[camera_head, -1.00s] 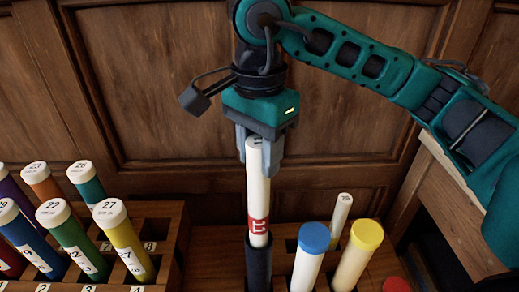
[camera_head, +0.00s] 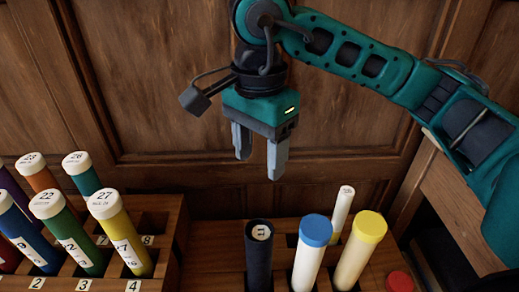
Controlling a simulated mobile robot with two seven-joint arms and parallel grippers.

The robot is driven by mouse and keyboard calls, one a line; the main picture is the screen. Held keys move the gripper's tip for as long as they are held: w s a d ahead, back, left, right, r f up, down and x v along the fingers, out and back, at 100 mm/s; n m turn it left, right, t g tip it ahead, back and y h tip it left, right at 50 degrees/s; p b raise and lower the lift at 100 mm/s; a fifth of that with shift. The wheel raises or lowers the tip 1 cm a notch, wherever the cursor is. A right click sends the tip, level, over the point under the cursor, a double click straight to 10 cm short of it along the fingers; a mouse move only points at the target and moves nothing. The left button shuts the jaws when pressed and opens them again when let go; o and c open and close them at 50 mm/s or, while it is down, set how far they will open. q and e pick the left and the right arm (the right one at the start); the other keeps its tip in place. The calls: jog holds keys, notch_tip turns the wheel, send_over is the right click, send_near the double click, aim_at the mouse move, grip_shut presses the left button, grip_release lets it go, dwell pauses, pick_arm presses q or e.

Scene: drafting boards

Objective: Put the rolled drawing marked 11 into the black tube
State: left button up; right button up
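The rolled drawing marked 11 (camera_head: 262,232) is inside the black tube (camera_head: 259,262). Only its white end with the number shows at the tube's mouth; the rest is hidden. The black tube stands upright in the wooden rack (camera_head: 217,262). My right gripper (camera_head: 259,168) is above the tube, its fingers apart and empty, clear of the drawing. My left gripper is not in view.
A blue-capped tube (camera_head: 311,245) and a yellow-capped tube (camera_head: 360,250) stand right of the black tube. A thin white roll (camera_head: 341,212) is behind them. A red cap (camera_head: 398,281) lies at the right. Several coloured tubes, one marked 27 (camera_head: 122,235), fill a numbered rack at the left.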

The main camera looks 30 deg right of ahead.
jog(key=shift+o, duration=0.6)
jog(key=shift+r, duration=0.1)
pick_arm(q)
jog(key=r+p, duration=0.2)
jog(key=p, duration=0.1)
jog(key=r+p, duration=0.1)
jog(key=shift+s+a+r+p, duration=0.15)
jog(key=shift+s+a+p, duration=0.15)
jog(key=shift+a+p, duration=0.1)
pick_arm(e)
notch_tip(320, 180, up, 13)
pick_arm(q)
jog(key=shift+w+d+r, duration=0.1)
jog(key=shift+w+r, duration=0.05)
